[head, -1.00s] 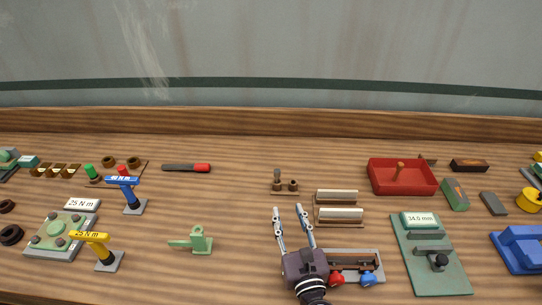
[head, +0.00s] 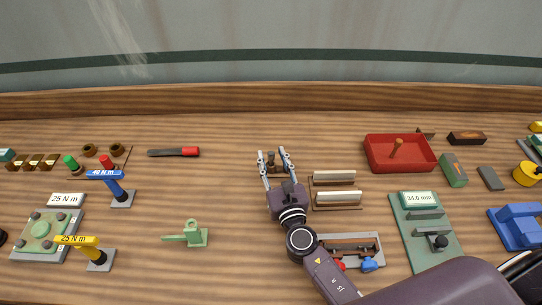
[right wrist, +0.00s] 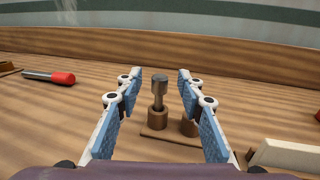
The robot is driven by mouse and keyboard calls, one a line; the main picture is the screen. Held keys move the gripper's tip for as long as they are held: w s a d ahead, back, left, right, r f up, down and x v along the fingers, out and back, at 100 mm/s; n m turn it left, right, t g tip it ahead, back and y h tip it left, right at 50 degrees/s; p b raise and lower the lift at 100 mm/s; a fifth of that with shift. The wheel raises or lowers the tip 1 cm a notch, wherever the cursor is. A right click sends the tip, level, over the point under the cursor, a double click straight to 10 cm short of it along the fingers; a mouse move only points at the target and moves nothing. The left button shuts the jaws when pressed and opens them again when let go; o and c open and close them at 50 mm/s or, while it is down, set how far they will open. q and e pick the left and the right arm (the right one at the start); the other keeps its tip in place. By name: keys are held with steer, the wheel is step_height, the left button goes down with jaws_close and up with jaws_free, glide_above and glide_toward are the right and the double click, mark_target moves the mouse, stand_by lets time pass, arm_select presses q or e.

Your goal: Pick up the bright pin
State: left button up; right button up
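A bright metal pin (right wrist: 159,88) with a wider round head stands upright in a brown holder (right wrist: 157,137) in the right wrist view. A second brown socket (right wrist: 190,127) on the same base shows no pin. In the head view the pin and holder (head: 274,172) lie between the fingers of my right gripper (head: 275,155). The right gripper is open, its blue-padded fingers (right wrist: 155,95) on either side of the pin in the picture, with gaps on both sides. I cannot tell how far the pin is in depth. My left gripper is not in view.
Two pale blocks on brown stands (head: 334,178) are close to the right of my right gripper. A red tray (head: 373,168) stands farther right. A red-handled tool (head: 188,152) lies to the left, with bare table between. A green fixture (head: 194,237) stands at front left.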

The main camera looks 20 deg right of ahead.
steer(key=shift+w+f, duration=0.1)
steer(key=shift+w, duration=0.7)
steer(key=shift+c, duration=0.5)
jaws_close()
steer(key=shift+r, duration=0.2)
